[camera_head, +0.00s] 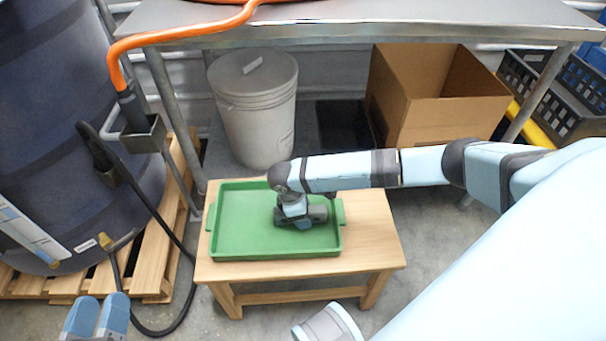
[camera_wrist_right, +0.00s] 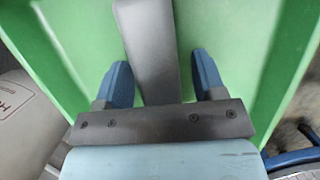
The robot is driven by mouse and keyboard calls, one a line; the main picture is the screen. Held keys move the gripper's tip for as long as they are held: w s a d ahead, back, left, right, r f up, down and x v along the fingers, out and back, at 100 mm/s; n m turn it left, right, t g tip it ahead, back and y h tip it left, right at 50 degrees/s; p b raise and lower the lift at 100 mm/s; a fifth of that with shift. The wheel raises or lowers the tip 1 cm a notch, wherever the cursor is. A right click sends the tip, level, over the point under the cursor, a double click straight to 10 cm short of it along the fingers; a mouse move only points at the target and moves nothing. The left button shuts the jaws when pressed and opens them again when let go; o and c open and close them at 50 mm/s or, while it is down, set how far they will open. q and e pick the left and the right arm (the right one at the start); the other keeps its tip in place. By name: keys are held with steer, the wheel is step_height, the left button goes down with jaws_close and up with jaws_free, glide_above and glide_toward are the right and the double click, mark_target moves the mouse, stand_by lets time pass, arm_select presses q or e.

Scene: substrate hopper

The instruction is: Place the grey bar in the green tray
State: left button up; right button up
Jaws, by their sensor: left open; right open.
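The green tray (camera_head: 225,240) sits on a small wooden table; its floor and walls also fill much of the right wrist view (camera_wrist_right: 75,35). The grey bar (camera_wrist_right: 150,40) lies within the tray's outline in the right wrist view, running between the two blue fingers. My right gripper (camera_wrist_right: 161,66) is open, with a gap showing on each side of the bar. In the head view my right gripper (camera_head: 302,223) is over the tray's right half, and its arm and wrist hide the bar's outline there. My left gripper (camera_head: 97,314) is open and empty at the bottom left.
The wooden table (camera_head: 370,235) has bare top right of the tray. Behind it stand a lidded grey bin (camera_head: 255,115) and a cardboard box (camera_head: 440,120) under a metal bench (camera_head: 350,15). A dark drum (camera_head: 60,130) on a pallet (camera_head: 150,285) and a black hose stand left.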

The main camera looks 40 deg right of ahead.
steer(key=p+v, duration=0.4)
steer(key=v, duration=0.6)
steer(key=shift+w+r+p, duration=0.1)
steer(key=shift+p, duration=0.2)
steer(key=shift+a+r, duration=0.2)
steer(key=shift+r, duration=0.2)
steer(key=shift+w+a+r, duration=0.1)
steer(key=shift+w+r, duration=0.05)
steer(key=shift+r, duration=0.25)
arm_select(q)
steer(key=r, duration=0.1)
steer(key=r+t, duration=0.1)
steer(key=r, duration=0.1)
steer(key=a+r+t, duration=0.1)
steer(key=r, duration=0.1)
steer(key=shift+s+r+n+y, duration=0.1)
steer(key=shift+n+y, duration=0.2)
